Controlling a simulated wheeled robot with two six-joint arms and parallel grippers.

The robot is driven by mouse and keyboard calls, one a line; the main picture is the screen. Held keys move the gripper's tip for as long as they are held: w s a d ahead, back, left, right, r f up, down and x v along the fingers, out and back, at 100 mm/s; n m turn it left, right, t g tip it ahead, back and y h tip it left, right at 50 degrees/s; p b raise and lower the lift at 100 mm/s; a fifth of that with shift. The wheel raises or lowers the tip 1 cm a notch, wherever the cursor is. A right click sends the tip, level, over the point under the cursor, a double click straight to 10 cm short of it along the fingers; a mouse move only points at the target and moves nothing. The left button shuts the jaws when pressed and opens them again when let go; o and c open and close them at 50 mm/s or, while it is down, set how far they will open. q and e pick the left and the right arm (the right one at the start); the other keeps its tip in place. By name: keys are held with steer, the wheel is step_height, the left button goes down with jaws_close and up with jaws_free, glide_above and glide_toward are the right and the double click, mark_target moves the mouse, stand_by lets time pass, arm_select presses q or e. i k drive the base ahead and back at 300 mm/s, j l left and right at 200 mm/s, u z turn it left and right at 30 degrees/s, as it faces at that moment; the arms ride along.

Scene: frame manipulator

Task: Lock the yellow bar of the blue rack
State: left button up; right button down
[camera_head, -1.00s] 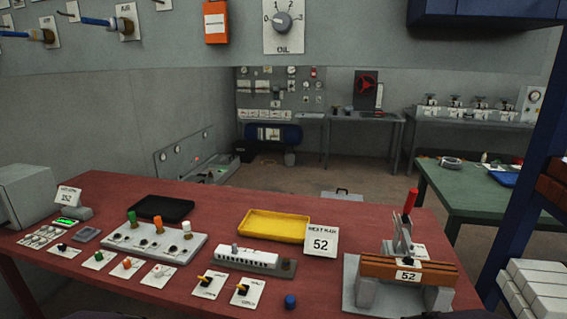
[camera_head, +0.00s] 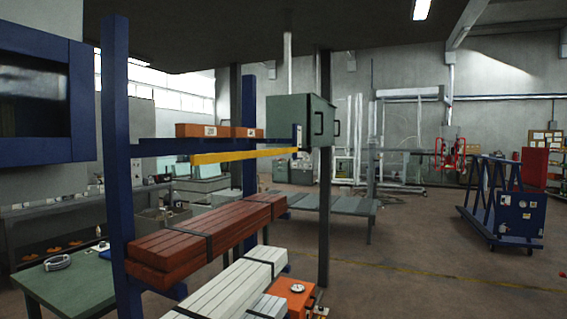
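The blue rack (camera_head: 115,150) stands at the left in the head view, with upright posts and arms that reach to the right. The yellow bar (camera_head: 235,155) runs roughly level along the rack's upper arm, just below it, and its right end is near a short blue upright piece (camera_head: 297,137) at the arm's tip. I cannot tell whether the bar's end is latched there. Neither of my grippers is in view.
The rack bears orange blocks (camera_head: 203,130), strapped red-brown beams (camera_head: 205,235) and white beams (camera_head: 240,280). A green table (camera_head: 65,282) is at lower left. A grey-green cabinet (camera_head: 290,119) hangs behind the rack.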

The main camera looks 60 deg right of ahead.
mark_target(196, 161)
steer(key=z, duration=2)
